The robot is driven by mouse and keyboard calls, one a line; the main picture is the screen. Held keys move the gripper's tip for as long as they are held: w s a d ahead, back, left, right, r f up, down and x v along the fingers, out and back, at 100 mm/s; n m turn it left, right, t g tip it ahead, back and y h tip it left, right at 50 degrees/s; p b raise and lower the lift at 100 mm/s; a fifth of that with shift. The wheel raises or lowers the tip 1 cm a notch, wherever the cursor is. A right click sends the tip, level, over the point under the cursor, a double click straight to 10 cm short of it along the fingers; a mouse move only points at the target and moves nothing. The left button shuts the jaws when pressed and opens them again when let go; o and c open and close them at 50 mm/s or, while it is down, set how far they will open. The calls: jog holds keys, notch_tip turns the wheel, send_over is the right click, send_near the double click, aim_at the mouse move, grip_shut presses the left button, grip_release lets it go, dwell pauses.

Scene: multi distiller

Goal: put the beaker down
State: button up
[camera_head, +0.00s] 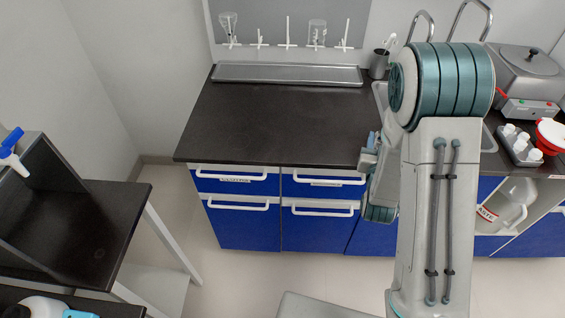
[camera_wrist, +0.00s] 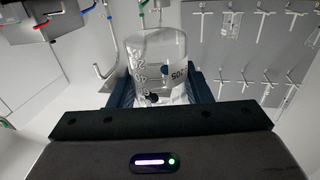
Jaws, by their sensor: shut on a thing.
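The beaker (camera_wrist: 158,65) is clear glass with dark printed marks; the lettering looks upside down in the wrist view. My gripper (camera_wrist: 160,92) is shut on it, with a dark finger on each side of the glass. The beaker stays clear of the pegs and taps seen behind it in that view. In the head view my arm covers most of the gripper near the counter's front edge, and I cannot make out the beaker there. The dark counter (camera_head: 270,125) has a wide bare top to the left of my arm.
A grey tray (camera_head: 287,74) lies along the counter's back, below a peg rack with glassware (camera_head: 317,33). A dark cup (camera_head: 378,64) stands beside the tray. Sink taps, a water bath (camera_head: 527,75) and a bottle rack (camera_head: 520,145) are at right. A dark shelf unit (camera_head: 75,235) stands at left.

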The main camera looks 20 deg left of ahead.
jog(key=s+a+r+n+y+b, duration=0.1)
jog(key=s+a+r+y+b, duration=0.1)
jog(key=a+b, duration=0.6)
jog(key=s+a+r+n+y+b, duration=0.25)
jog(key=a+b, duration=0.25)
jog(key=a, duration=0.4)
jog(key=shift+m+g+h, duration=0.25)
jog(key=shift+m+g, duration=0.05)
jog(key=shift+m, duration=0.15)
jog(key=w+a+f, duration=0.1)
jog(key=a+f, duration=0.1)
jog(key=a, duration=0.1)
jog(key=w+a+f, duration=0.1)
jog(key=a+f, duration=0.2)
jog(key=a, duration=0.1)
jog(key=w+a+f, duration=0.1)
jog(key=a+f, duration=0.1)
jog(key=a, duration=0.1)
jog(key=shift+w+a+f, duration=0.3)
jog(key=shift+a, duration=0.05)
jog(key=shift+f, duration=2)
jog(key=shift+f, duration=0.1)
jog(key=shift+f+b, duration=0.1)
jog(key=shift+b, duration=0.35)
jog(key=o, duration=0.9)
jog(key=shift+o, duration=0.2)
